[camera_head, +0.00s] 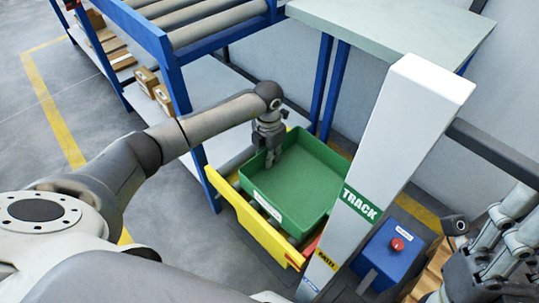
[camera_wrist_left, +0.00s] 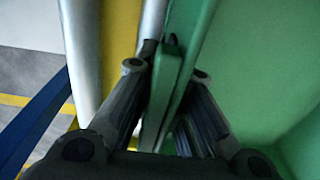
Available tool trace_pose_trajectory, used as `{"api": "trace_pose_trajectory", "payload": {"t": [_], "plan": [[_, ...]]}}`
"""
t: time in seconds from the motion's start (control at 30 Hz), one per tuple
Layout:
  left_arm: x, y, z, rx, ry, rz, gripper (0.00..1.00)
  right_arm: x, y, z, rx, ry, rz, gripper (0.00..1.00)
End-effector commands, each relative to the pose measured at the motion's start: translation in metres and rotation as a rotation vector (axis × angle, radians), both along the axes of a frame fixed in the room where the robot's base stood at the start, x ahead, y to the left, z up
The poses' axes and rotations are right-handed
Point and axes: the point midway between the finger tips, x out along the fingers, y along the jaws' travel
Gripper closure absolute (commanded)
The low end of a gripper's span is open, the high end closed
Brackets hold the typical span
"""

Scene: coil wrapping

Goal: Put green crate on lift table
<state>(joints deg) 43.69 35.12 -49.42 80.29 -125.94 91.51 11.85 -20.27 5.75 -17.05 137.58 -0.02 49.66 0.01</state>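The green crate (camera_head: 300,185) is an open, empty-looking box. The inside of the green crate (camera_wrist_left: 255,60) lies to the right there. My right gripper (camera_head: 500,245) is at the lower right, its fingers unclear. I cannot identify the lift table for certain.
A white post (camera_head: 405,130) marked TRACK stands close right of the crates. Behind it is a blue box (camera_head: 390,250) with a red button. A roller conveyor (camera_head: 200,25) with blue legs and a pale-topped table (camera_head: 395,25) stand behind. A bit of red (camera_head: 312,245) shows below the green crate.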

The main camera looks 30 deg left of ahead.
Motion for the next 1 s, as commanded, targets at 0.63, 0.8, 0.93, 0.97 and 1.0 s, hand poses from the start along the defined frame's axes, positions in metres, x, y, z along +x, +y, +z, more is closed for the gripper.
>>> {"api": "trace_pose_trajectory", "payload": {"t": [0.63, 0.8, 0.93, 0.97, 1.0], "plan": [[0.000, 0.001, 0.016, 0.001, -0.001, 0.000, 0.73, 0.021, 0.005, 0.000, -0.034, 0.106, -0.006, 0.60], [0.001, 0.001, 0.033, 0.001, -0.001, 0.001, 0.73, 0.048, 0.011, -0.008, -0.080, 0.250, -0.014, 0.60], [0.001, 0.002, 0.047, 0.001, -0.001, 0.001, 0.73, 0.068, 0.015, -0.019, -0.116, 0.366, -0.020, 0.60], [0.001, 0.002, 0.050, 0.001, -0.001, 0.000, 0.73, 0.072, 0.015, -0.021, -0.124, 0.394, -0.021, 0.60], [0.001, 0.002, 0.054, 0.001, 0.000, 0.000, 0.73, 0.078, 0.016, -0.025, -0.136, 0.429, -0.023, 0.60]]}}
